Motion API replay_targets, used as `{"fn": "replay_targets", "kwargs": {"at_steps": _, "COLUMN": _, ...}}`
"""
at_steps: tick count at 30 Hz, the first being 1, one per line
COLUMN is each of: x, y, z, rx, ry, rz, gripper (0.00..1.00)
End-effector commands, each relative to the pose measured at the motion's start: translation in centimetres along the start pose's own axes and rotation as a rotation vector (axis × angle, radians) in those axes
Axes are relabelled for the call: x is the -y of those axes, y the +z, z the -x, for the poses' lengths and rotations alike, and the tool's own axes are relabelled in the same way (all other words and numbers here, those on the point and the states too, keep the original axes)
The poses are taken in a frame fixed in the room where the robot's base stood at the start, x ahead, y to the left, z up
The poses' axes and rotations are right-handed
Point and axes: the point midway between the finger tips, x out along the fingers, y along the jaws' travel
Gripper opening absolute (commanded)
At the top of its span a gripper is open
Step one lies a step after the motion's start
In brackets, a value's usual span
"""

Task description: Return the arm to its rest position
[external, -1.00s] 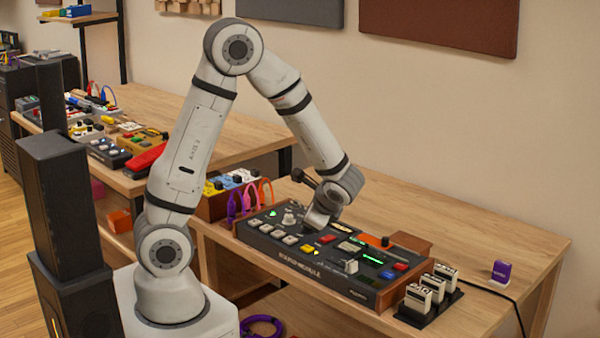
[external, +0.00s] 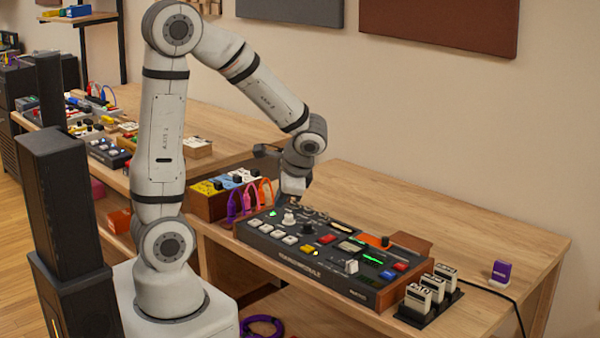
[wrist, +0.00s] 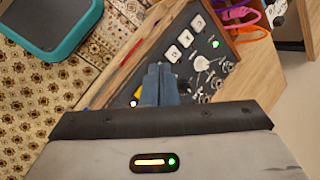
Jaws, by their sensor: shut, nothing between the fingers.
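My arm is bent over the wooden table, and my gripper (external: 291,196) hangs above the back left part of a dark sound module (external: 330,277). The module has pale buttons, knobs, coloured keys and green displays. In the wrist view my gripper's fingers (wrist: 160,84) are together with nothing between them. The same module (wrist: 205,75) lies beneath them, with pale square buttons, a green light and a row of silver knobs. Whether any gap remains between the fingertips and the knobs is hard to tell from the wrist view; the external view shows them raised.
Small coloured pedals with pink, orange and purple cables (external: 238,192) stand left of the module. A black rack of cartridges (external: 430,305) and a purple card (external: 501,271) are on the right. A tall black speaker (external: 62,205) stands left of my base. The table's back right is clear.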

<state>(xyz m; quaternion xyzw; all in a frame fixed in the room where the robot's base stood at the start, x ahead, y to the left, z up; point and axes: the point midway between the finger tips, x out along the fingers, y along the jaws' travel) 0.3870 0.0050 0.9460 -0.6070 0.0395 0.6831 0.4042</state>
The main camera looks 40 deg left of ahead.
Motion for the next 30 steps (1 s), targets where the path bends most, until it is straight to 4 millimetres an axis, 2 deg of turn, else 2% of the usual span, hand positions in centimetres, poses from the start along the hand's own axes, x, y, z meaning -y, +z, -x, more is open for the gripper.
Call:
{"fn": "replay_targets", "kwargs": {"at_steps": 1, "x": 0.2, "y": 1.6, "z": 0.9, "rx": -0.026, "ry": 0.052, "rz": 0.088, "gripper": 0.00}}
{"fn": "replay_targets", "kwargs": {"at_steps": 6, "x": -0.5, "y": 5.4, "z": 3.5, "rx": -0.128, "ry": 0.234, "rz": 0.361, "gripper": 0.00}}
{"fn": "replay_targets", "kwargs": {"at_steps": 12, "x": -1.4, "y": 7.7, "z": 6.2, "rx": -0.253, "ry": 0.392, "rz": 0.603, "gripper": 0.00}}
{"fn": "replay_targets", "kwargs": {"at_steps": 18, "x": -1.9, "y": 8.4, "z": 7.5, "rx": -0.315, "ry": 0.457, "rz": 0.702, "gripper": 0.00}}
{"fn": "replay_targets", "kwargs": {"at_steps": 30, "x": -1.9, "y": 8.4, "z": 7.6, "rx": -0.320, "ry": 0.463, "rz": 0.708, "gripper": 0.00}}
